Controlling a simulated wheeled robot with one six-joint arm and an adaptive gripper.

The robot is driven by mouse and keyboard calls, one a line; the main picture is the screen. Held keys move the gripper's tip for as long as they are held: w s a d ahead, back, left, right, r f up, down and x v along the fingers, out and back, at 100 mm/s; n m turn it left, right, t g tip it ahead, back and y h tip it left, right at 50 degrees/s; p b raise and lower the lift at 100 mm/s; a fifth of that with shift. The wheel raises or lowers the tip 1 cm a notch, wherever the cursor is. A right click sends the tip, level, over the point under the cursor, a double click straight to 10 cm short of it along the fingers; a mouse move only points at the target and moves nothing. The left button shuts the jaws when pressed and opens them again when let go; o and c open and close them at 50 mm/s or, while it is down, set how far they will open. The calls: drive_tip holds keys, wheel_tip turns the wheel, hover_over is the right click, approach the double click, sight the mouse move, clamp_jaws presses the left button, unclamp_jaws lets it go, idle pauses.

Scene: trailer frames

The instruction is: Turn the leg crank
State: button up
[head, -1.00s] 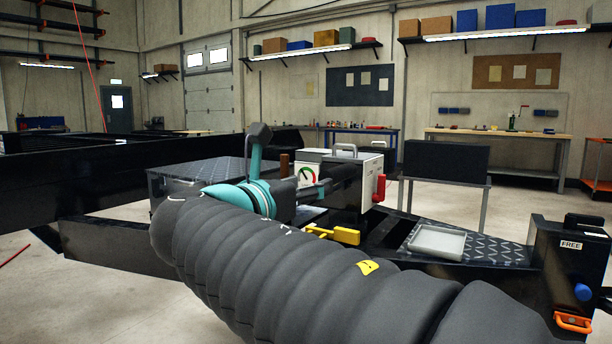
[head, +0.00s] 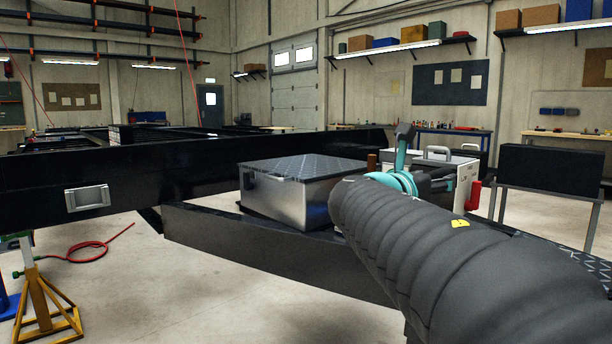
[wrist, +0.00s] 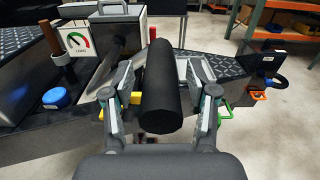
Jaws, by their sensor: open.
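My gripper (wrist: 162,80) is open in the wrist view, one finger on each side of a thick black cylinder (wrist: 161,95). Gaps show between the fingers and the cylinder. I cannot tell whether this cylinder is part of the leg crank. A brown upright handle (wrist: 48,38) stands at the left of the wrist view, beside a white box with a load gauge (wrist: 78,42). The brown handle also shows in the head view (head: 371,162). There my gripper is mostly hidden behind my arm. No part is clearly recognisable as the leg crank.
A yellow part (wrist: 136,98), a blue knob (wrist: 55,97) and a green handle (wrist: 224,115) lie around my gripper. A silver box (head: 290,200) sits on the dark trailer frame (head: 130,160). A yellow stand (head: 42,305) and red hose (head: 90,246) are at left.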

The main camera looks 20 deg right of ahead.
drive_tip(key=shift+c, duration=0.3)
clamp_jaws()
drive_tip(key=shift+f, duration=0.1)
